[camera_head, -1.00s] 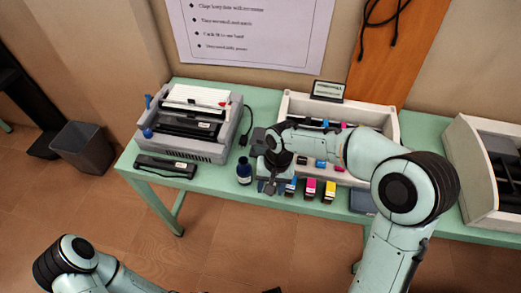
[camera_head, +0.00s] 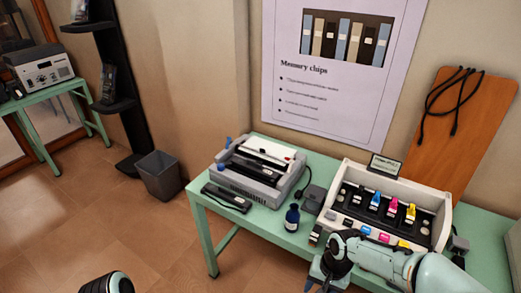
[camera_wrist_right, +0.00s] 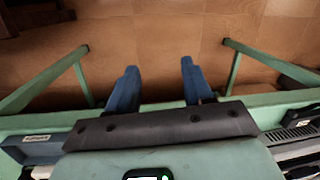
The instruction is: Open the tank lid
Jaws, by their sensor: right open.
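The white ink-tank unit (camera_head: 437,227) stands on the green table at the right in the head view. Black slots inside it carry blue, magenta and yellow pieces, with coloured labels along its front. I cannot tell which part is the tank lid, or whether it is open. My right arm covers the unit's front right. My right gripper (camera_head: 318,280) is at the table's front edge, partly cut off below. In the right wrist view its blue fingers (camera_wrist_right: 157,85) are apart and empty, over the floor beyond the table edge.
A dark blue bottle (camera_head: 292,218) stands left of the unit. A grey printer (camera_head: 262,170) and a black cartridge bar (camera_head: 226,198) are farther left on the table. A small screen (camera_head: 385,165) stands behind the unit. A waste bin (camera_head: 160,176) is on the floor.

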